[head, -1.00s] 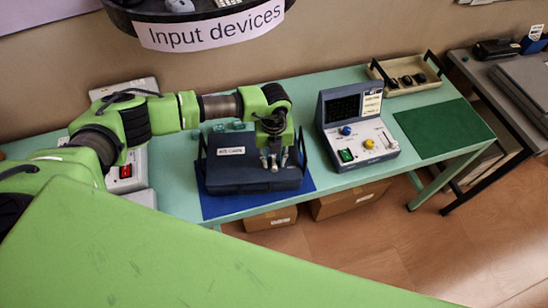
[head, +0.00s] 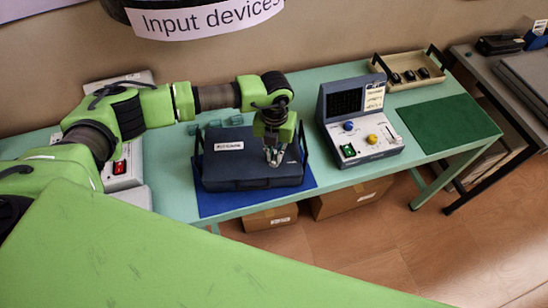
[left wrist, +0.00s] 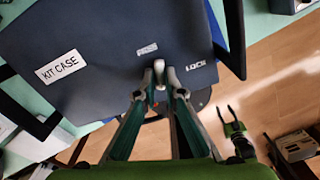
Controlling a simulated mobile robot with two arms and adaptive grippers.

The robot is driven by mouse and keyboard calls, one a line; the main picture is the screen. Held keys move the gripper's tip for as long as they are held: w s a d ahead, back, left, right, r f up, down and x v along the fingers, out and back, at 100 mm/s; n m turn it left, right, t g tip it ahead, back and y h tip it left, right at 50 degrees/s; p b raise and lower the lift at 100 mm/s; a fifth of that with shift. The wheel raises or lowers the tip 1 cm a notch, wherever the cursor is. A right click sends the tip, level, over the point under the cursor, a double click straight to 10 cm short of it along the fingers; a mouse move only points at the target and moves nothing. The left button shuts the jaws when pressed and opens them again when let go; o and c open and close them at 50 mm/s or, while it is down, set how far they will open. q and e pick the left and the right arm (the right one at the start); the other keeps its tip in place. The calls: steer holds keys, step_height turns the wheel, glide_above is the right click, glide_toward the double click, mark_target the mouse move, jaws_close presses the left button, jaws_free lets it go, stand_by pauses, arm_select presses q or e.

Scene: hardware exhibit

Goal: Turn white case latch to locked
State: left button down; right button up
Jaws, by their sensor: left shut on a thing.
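The dark blue kit case (head: 235,172) lies closed on a blue mat (head: 212,205) on the table. My left gripper (head: 273,160) is at the right part of its lid, pointing down. In the left wrist view its fingertips (left wrist: 159,76) are shut on the small white latch (left wrist: 160,86) near the case's front edge. The fingers hide most of the latch, so its angle is hard to read. A LOCK label (left wrist: 195,65) is right of the fingertips; another small label (left wrist: 147,49) is above them. My right gripper (left wrist: 227,112) shows small, its fingers apart, away from the case.
A console with knobs (head: 362,140) stands right of the case. Behind it is a tray (head: 418,83) of dark items, with a green mat (head: 447,124) in front. A box with a red switch (head: 122,168) is at the left. Cardboard boxes (head: 352,198) are under the table.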

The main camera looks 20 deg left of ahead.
arm_select(q)
steer(key=m+b, duration=0.7)
steer(key=b, duration=0.2)
steer(key=d+m+b, duration=0.1)
steer(key=m+b, duration=0.3)
steer(key=b, duration=0.1)
steer(key=shift+s+f+m, duration=0.15)
steer(key=shift+f+m, duration=0.1)
steer(key=shift+m, duration=0.05)
steer(key=shift+s+r+m+b, duration=0.1)
steer(key=shift+r+m+b, duration=0.05)
steer(key=shift+m+b, duration=0.6)
steer(key=shift+s+r+m+b, duration=0.1)
steer(key=shift+m+b, duration=0.55)
steer(key=shift+b, duration=0.1)
steer(key=c, duration=2.1)
jaws_free()
steer(key=shift+c, duration=0.2)
step_height(320, 180, up, 12)
